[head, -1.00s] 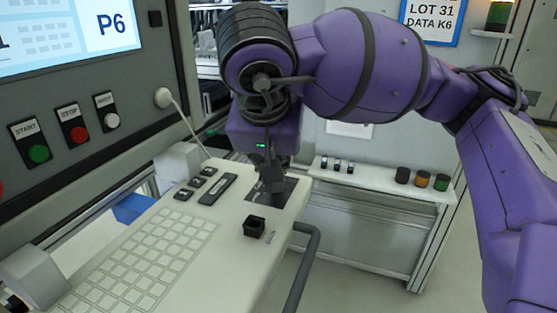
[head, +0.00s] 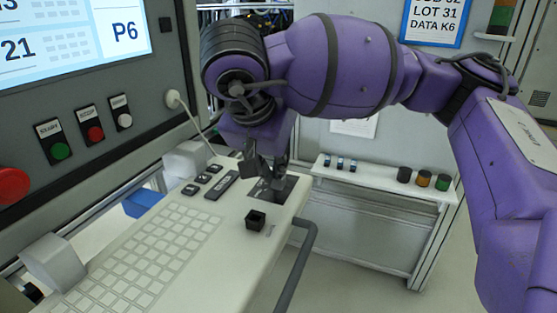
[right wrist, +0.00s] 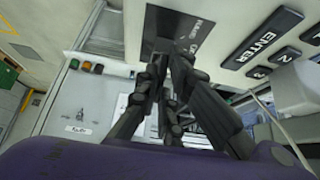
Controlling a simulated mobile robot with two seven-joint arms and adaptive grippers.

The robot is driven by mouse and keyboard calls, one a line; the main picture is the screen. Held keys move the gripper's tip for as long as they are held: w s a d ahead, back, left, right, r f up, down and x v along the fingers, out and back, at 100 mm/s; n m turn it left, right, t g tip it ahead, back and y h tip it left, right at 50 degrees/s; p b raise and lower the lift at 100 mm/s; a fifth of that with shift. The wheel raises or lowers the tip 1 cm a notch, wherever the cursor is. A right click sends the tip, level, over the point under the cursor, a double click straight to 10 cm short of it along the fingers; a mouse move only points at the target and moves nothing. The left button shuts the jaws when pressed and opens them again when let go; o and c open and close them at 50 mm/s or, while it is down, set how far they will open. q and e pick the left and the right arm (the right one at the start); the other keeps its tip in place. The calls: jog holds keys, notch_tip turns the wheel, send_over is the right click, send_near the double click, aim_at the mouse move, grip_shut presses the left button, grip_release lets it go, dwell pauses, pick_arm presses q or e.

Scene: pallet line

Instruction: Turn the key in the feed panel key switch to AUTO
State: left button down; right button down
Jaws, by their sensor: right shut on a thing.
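The feed panel key switch has a black plate (head: 285,187) at the far right corner of the pale console. The plate also shows in the right wrist view (right wrist: 162,38), with white lettering that is only partly readable. My right gripper (head: 266,180) points down onto this plate, and in the right wrist view its fingertips (right wrist: 180,55) meet at the plate. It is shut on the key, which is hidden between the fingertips. I cannot read which position the key points to. My left gripper is not in view.
The console (head: 190,275) carries a keypad, black keys and a small black square part (head: 255,221). A grey handle (head: 300,262) runs along its right edge. Start and stop buttons (head: 95,133) are on the left panel. A shelf (head: 385,176) with coloured caps stands behind.

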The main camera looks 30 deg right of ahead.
jog(key=shift+r+m, duration=0.15)
jog(key=shift+m, duration=0.25)
jog(key=shift+g+h, duration=0.3)
jog(key=shift+g, duration=0.1)
jog(key=shift+m, duration=0.3)
jog(key=m, duration=0.1)
jog(key=m+g, duration=0.1)
jog(key=m, duration=0.1)
jog(key=m+g+h, duration=0.1)
jog(key=shift+w+a, duration=0.1)
jog(key=shift+w, duration=0.15)
jog(key=m+g, duration=0.2)
jog(key=m, duration=0.2)
jog(key=shift+w, duration=0.1)
jog(key=c, duration=1.8)
grip_release()
